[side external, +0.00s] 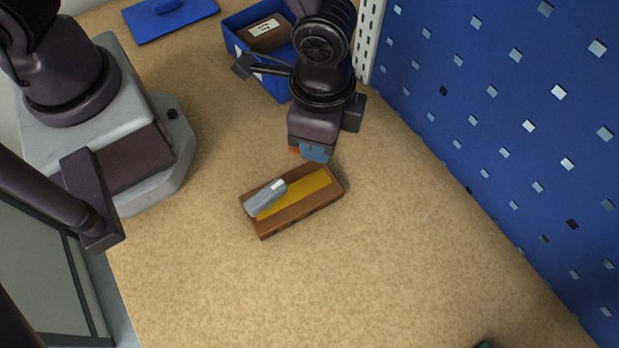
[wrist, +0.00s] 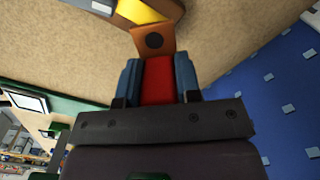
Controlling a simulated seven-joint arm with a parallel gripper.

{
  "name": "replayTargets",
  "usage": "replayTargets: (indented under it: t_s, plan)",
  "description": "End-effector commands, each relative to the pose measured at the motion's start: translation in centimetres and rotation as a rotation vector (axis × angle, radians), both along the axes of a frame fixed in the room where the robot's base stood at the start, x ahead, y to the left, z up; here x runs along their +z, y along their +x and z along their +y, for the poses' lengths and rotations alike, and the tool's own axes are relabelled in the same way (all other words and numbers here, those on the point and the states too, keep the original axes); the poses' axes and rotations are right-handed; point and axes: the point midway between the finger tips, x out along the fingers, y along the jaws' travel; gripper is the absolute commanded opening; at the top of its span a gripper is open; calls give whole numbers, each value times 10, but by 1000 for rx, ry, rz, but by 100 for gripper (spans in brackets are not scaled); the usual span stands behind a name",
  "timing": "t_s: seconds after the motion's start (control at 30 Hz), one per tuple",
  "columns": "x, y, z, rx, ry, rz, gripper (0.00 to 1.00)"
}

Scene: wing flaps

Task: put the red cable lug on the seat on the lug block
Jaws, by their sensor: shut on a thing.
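The red cable lug (wrist: 157,82) has a red body and a flat copper-coloured tongue with a dark round hole. My gripper (wrist: 158,70) is shut on the red body, with a blue finger on each side, and the tongue sticks out beyond the fingertips. In the side view my gripper (side external: 313,152) is just beyond the far right end of the lug block (side external: 294,214); a bit of orange shows beside the fingers. The block is brown with a yellow top strip (side external: 300,193). A grey piece with a pale tip (side external: 266,199) lies on its left part. I cannot make out the seat.
A blue bin (side external: 236,45) with a brown labelled thing (side external: 265,33) inside stands behind my gripper. A blue plate (side external: 170,18) lies at the back left. A blue pegboard (side external: 500,110) borders the right. The tabletop (side external: 330,280) in front of the block is clear.

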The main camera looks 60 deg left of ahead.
Motion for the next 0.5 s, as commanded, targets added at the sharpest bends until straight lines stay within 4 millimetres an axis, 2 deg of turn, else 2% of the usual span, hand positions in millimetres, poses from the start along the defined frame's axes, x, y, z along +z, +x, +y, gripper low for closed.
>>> replayTargets:
  t_s: [0.1, 0.3, 0.5]
  plan:
    - [0, -7, -6, 230, -1, 0, 8]
    - [-1, -8, -5, 603, -1, 1, 8]
    - [-1, -8, -5, 808, -2, 0, 8]
